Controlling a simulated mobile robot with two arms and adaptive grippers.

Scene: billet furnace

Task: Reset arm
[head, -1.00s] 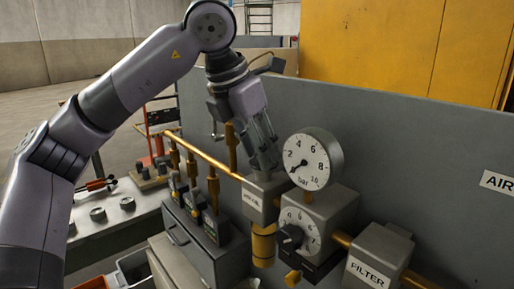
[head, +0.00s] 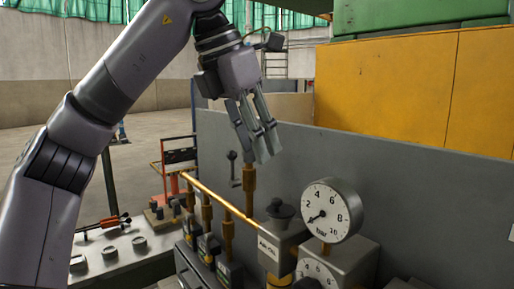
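My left arm comes in from the left, and its gripper (head: 262,158) hangs above the air line, fingers pointing down. A gap shows between the fingers, and nothing is held. It is up and left of the grey labelled box (head: 284,240), which has a dark round knob (head: 280,209) on top. The fingers overlap the top of a brass upright fitting (head: 249,190) in the picture; I cannot tell whether they touch it. The white pressure gauge (head: 326,212) stands right of the box, its needle pointing low left. My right gripper is not in view.
A brass pipe (head: 215,196) with several valves runs along the bench. A grey panel (head: 410,185) stands behind, with a yellow cabinet (head: 400,85) beyond. A control desk with knobs (head: 140,243) is at lower left. The space above the panel is open.

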